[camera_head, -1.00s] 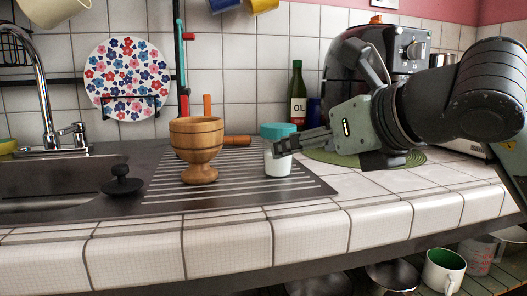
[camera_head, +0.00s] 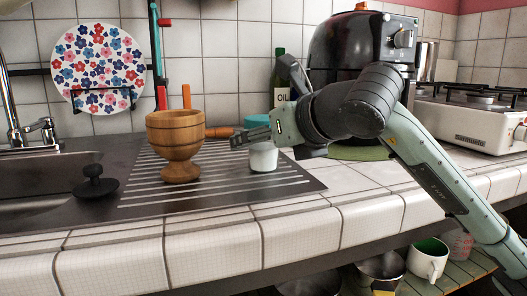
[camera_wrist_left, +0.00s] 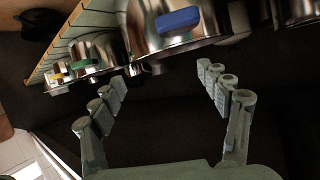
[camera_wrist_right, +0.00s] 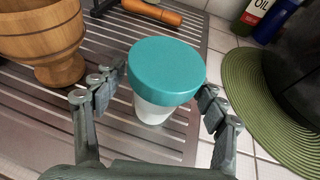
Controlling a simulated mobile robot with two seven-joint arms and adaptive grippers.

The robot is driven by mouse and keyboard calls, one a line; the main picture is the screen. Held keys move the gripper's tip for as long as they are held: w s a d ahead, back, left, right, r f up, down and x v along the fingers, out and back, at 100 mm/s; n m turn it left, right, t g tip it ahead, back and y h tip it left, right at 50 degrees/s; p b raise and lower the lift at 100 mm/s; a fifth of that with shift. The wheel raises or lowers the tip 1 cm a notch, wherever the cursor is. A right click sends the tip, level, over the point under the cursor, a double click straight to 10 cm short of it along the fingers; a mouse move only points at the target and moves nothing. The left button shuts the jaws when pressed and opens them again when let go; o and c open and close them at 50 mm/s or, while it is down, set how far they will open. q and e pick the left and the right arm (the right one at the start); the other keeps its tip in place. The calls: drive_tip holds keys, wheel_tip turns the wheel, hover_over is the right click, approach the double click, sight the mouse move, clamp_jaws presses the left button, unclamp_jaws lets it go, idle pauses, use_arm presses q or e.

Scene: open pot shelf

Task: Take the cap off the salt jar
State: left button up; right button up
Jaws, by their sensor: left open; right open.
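The salt jar (camera_head: 263,158) is white and stands upright on the ribbed metal drainboard. Its wide teal cap (camera_head: 256,120) sits on top. In the right wrist view the cap (camera_wrist_right: 168,70) and part of the white jar body (camera_wrist_right: 152,110) show between my right gripper's fingers. My right gripper (camera_wrist_right: 160,88) is open, one finger on each side of the jar; contact cannot be told. In the head view this gripper (camera_head: 245,138) partly hides the jar. My left gripper (camera_wrist_left: 165,85) shows only in its wrist view, open and empty.
A wooden goblet (camera_head: 178,140) stands close to the jar's left. A black stopper (camera_head: 95,183) lies by the sink. A green round mat (camera_wrist_right: 262,110) and an oil bottle (camera_head: 280,75) are near the jar. Metal pots (camera_wrist_left: 165,25) stand before my left gripper.

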drive_tip(key=shift+c, duration=0.3)
drive_tip(key=c, duration=1.3)
drive_tip(key=shift+r, duration=0.2)
drive_tip(key=shift+r, duration=0.3)
use_arm(q)
drive_tip(key=s+a+f+g+y+p, duration=0.1)
drive_tip(key=s+a+f+g+y, duration=0.1)
drive_tip(key=s+a+f+g, duration=0.1)
drive_tip(key=shift+s+a+f, duration=0.15)
drive_tip(key=shift+a+f, duration=0.75)
drive_tip(key=shift+f, duration=0.35)
use_arm(e)
drive_tip(key=shift+r, duration=8.6)
